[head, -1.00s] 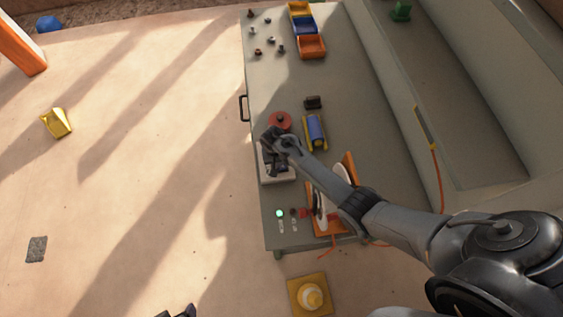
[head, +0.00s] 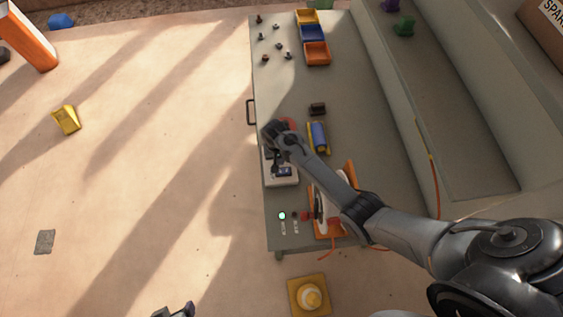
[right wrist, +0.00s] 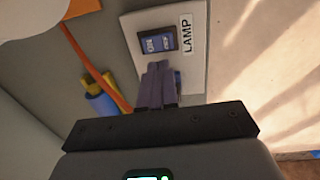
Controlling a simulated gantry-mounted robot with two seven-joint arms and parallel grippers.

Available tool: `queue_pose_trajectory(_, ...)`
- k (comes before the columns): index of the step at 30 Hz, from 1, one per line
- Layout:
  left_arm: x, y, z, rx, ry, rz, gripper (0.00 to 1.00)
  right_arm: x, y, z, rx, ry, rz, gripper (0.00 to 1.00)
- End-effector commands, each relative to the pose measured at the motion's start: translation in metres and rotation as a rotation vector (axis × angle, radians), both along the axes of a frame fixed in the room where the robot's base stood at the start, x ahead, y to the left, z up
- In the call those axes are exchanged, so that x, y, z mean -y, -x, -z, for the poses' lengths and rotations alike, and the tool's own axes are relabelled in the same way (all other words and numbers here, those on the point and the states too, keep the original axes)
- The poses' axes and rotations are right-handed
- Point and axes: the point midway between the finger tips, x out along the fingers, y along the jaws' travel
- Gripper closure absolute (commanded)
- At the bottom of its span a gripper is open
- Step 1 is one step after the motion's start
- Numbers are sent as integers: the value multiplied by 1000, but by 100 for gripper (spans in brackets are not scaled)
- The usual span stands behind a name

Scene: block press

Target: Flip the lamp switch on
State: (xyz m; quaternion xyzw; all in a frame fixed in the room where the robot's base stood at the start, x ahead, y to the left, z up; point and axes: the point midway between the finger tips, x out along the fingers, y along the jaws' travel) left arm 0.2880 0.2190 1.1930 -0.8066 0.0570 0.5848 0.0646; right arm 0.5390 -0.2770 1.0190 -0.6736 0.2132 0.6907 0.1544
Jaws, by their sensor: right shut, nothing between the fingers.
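A white switch plate (head: 283,181) sits on the grey bench near its left edge. It also shows in the right wrist view (right wrist: 197,62), with a LAMP label (right wrist: 186,36) and a dark-framed blue rocker switch (right wrist: 158,41). The rocker (head: 284,171) is small in the head view, and I cannot tell its position. My right gripper (right wrist: 158,66) is shut and empty, its fingertips close to the rocker; contact cannot be told. A dark part of my left gripper (head: 175,312) shows at the bottom edge.
A red round part (head: 291,124) is mostly hidden behind my right gripper. A blue cylinder in a yellow holder (head: 318,138) lies beside the plate. An orange stand (head: 350,175) and a lit green indicator (head: 282,215) are nearer. Colored bins (head: 313,33) stand at the far end.

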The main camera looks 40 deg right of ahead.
Motion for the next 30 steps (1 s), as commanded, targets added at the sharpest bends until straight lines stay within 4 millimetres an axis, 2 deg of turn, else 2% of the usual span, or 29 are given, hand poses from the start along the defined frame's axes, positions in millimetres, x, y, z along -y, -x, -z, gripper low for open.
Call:
queue_pose_trajectory(6, 2, 0, 6, -4, 9, -7, 35, -5, -3, -37, 1, 0, 0, 100)
queue_pose_trajectory(12, 3, 0, 8, -4, 10, -7, 35, -7, -4, -56, 0, 0, 0, 100)
queue_pose_trajectory(30, -1, 0, 8, -4, -3, 2, 35, -8, 0, -64, -24, 2, -24, 100)
